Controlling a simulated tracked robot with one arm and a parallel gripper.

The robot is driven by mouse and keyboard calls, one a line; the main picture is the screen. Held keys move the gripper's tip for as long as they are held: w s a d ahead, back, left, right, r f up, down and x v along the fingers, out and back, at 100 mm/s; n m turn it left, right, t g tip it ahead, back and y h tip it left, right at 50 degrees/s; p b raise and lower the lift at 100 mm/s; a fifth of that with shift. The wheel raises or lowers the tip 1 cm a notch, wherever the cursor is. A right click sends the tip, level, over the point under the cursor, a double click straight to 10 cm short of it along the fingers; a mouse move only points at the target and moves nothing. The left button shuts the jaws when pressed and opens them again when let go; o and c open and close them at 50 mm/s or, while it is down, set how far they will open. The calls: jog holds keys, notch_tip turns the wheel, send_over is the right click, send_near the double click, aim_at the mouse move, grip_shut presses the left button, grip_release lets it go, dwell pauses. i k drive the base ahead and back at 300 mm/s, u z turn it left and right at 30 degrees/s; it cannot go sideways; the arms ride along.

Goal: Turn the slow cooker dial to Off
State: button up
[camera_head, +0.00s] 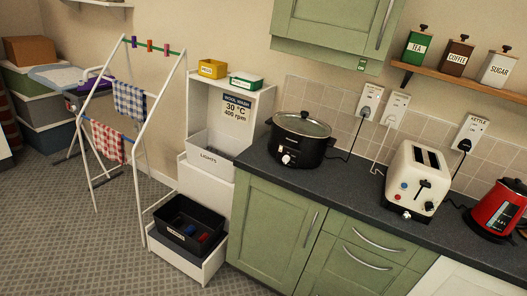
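The slow cooker (300,138) is black with a glass lid and stands on the dark countertop, left of the toaster. Its white dial (286,159) is low on the front face. The dial's setting is too small to read. A dark cord runs from the cooker's right side toward a wall socket (370,103). My gripper is not in view.
A cream toaster (417,179) and a red kettle (497,210) stand further right on the countertop (347,182). Green cupboards (270,225) are below. A white laundry unit (207,165) and drying rack (143,150) stand left. Grey floor (85,235) is open at front left.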

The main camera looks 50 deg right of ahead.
aim_at(285, 159)
jog(key=z, duration=0.45)
jog(key=i, duration=1.35)
jog(key=z, duration=0.95)
jog(key=i, duration=0.6)
jog(key=z, duration=0.25)
jog(key=k, duration=0.95)
jog(key=z, duration=0.15)
jog(key=i, duration=0.9)
jog(key=u, duration=0.05)
